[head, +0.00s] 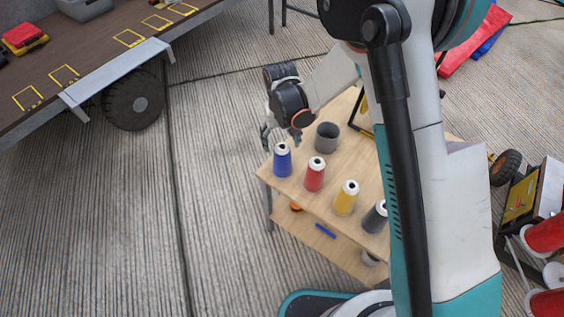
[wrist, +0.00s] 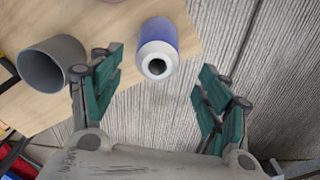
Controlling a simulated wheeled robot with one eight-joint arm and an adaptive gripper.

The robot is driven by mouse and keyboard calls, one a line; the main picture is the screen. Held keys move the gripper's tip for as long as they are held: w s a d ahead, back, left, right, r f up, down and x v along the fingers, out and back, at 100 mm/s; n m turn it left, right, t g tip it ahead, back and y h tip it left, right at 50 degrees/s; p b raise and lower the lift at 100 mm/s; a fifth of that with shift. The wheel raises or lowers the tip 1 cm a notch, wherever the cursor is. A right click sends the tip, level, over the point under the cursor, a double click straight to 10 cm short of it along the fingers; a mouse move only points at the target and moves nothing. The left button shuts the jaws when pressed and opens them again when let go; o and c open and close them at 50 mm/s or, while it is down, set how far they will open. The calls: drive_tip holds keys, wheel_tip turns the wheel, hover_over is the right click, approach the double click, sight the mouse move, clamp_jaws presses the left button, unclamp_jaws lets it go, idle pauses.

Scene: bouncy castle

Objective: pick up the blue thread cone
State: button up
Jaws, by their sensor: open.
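The blue thread cone (head: 282,160) stands upright at the left corner of the wooden table (head: 333,209), at the end of a row of cones. In the wrist view the blue cone (wrist: 158,48) shows its white top, ahead of and between the two fingers. My gripper (head: 281,136) is just above and behind the cone in the head view. In the wrist view my gripper (wrist: 160,82) is open, with green-padded fingers apart on both sides and nothing between the tips. I cannot tell the exact gap to the cone.
A red cone (head: 315,174), a yellow cone (head: 346,197) and a dark grey cone (head: 376,217) stand along the table's front edge. A grey cup (head: 326,137) stands behind them, close to my left finger in the wrist view. Concrete floor lies clear left of the table.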

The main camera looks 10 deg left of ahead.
sight(282, 159)
drive_tip(key=f+b, duration=0.2)
drive_tip(key=f, duration=0.3)
drive_tip(key=shift+d, duration=0.2)
drive_tip(key=shift+c, duration=0.6)
clamp_jaws()
drive_tip(key=shift+r, duration=0.1)
